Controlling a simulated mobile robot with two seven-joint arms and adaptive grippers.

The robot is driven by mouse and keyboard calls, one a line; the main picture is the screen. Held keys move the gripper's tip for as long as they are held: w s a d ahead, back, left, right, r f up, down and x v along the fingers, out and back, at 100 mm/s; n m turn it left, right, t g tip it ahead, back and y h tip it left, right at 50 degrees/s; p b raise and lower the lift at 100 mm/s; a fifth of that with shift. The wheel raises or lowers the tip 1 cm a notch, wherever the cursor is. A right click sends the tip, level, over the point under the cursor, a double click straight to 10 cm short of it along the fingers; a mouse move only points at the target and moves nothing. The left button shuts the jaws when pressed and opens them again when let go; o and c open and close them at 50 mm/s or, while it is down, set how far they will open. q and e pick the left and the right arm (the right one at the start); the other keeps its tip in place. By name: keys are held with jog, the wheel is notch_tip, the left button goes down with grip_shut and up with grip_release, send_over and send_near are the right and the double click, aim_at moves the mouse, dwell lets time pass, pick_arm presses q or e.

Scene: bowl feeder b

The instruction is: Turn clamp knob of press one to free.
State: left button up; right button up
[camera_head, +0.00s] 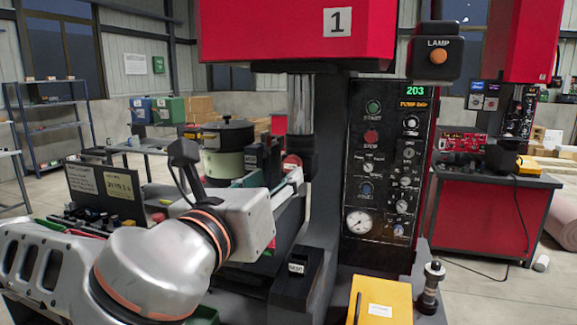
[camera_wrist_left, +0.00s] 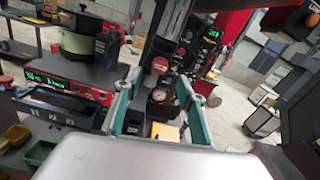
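Press one (camera_head: 290,30) is the red and black machine with a "1" plate in the head view. A round red knob (camera_head: 291,162), which looks like the clamp knob, is on its column; it also shows in the left wrist view (camera_wrist_left: 160,65). My left gripper (camera_head: 296,182) is just below the knob in the head view, partly hidden by my wrist. In the left wrist view its two teal fingers (camera_wrist_left: 156,82) are spread apart with nothing between them. The red knob appears beyond the gap, apart from the fingertips. The knob's setting cannot be read. My right gripper is not in view.
The control panel (camera_head: 385,165) with dials and a gauge is right of the column. A yellow folder (camera_head: 382,302) and a black-knobbed post (camera_head: 430,288) are at the front. A bowl feeder (camera_head: 228,150) stands behind my arm. Another red press (camera_head: 527,45) is at the far right.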

aim_at(290, 166)
pick_arm(q)
jog(key=p+x, duration=0.1)
jog(key=x, duration=0.5)
jog(key=shift+w+d+r, duration=0.1)
jog(key=shift+w, duration=0.25)
jog(key=shift+w+d, duration=0.15)
jog(key=shift+w, duration=0.3)
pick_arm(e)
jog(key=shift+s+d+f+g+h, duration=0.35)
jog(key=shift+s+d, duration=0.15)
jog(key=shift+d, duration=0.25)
pick_arm(q)
jog(key=c, duration=1.1)
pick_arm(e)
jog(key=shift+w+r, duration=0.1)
